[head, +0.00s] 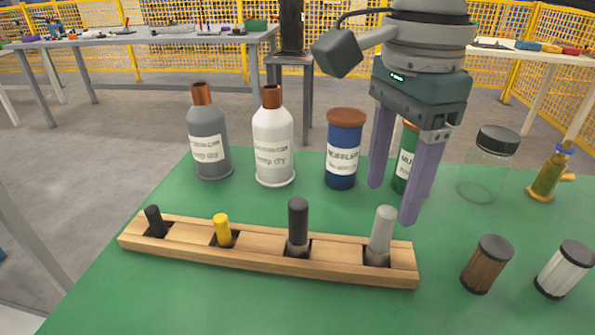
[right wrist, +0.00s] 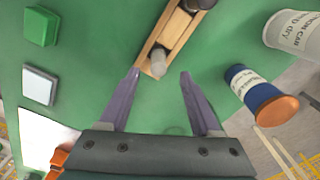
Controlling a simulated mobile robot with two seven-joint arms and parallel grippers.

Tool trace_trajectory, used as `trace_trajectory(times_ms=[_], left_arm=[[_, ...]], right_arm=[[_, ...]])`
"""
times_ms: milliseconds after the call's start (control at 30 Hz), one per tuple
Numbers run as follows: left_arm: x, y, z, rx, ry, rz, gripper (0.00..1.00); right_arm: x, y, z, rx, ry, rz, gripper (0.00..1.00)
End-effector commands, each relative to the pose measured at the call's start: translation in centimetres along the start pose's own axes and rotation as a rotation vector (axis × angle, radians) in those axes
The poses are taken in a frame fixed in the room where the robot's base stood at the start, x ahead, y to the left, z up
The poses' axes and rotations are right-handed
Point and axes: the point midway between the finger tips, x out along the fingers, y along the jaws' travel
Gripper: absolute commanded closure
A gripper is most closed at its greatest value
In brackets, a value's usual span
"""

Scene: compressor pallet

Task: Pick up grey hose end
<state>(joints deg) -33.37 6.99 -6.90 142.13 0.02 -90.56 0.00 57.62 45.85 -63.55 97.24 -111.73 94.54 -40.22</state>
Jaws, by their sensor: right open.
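The grey hose end (head: 382,232) stands upright in the rightmost slot of a wooden rack (head: 190,252). It is a light grey rounded peg. In the right wrist view the grey hose end (right wrist: 158,61) shows at the near end of the rack, between and just beyond the fingertips. My right gripper (head: 392,204) points down with its two purple fingers open and empty, above and slightly behind the hose end. The right gripper (right wrist: 160,74) also shows open in the right wrist view. My left gripper is not in view.
The rack also holds a dark grey peg (head: 298,226), a yellow peg (head: 222,231) and a black peg (head: 154,220). Behind it stand a grey bottle (head: 209,145), a white bottle (head: 273,140) and a blue canister (head: 344,150). A brown cylinder (head: 487,264) stands to the right.

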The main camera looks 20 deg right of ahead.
Motion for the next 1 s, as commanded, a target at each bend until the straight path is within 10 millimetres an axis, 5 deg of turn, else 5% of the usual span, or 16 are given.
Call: trace_trajectory(times_ms=[300,600,1000], left_arm=[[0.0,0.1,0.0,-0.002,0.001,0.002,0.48],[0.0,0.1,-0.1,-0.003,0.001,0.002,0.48],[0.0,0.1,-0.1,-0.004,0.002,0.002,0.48]], right_arm=[[4.6,0.4,0.0,0.000,-0.002,0.004,0.35],[5.1,0.4,0.0,-0.001,-0.002,0.002,0.35],[5.0,0.4,0.0,0.000,-0.002,0.002,0.80]])
